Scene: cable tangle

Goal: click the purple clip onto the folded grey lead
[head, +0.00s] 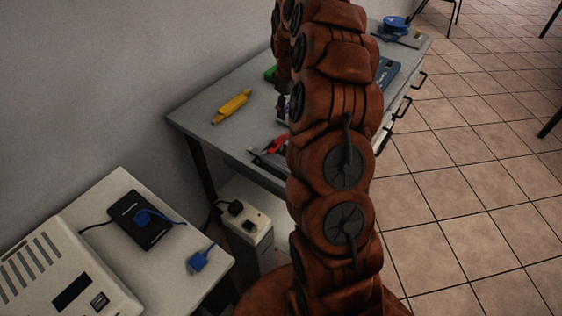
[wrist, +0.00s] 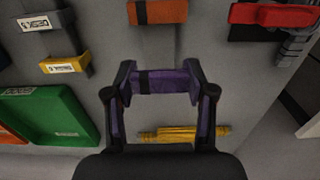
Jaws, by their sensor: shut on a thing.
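My gripper (wrist: 160,92) is shut on the purple clip (wrist: 165,80), which sits between both fingers above the bench in the wrist view. A dark band crosses the clip's left part. A ridged grey bundle (wrist: 293,46) lies at the upper right beside a red piece (wrist: 275,15). I cannot tell whether this bundle is the folded grey lead. The gripper and purple clip are hidden behind my arm in the head view.
On the bench (head: 210,122) lie a yellow tool (head: 232,106) and a red piece (head: 275,146). The wrist view shows a green tray (wrist: 62,118), grey (wrist: 45,21) and yellow (wrist: 62,64) labelled pieces, and an orange piece (wrist: 158,12).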

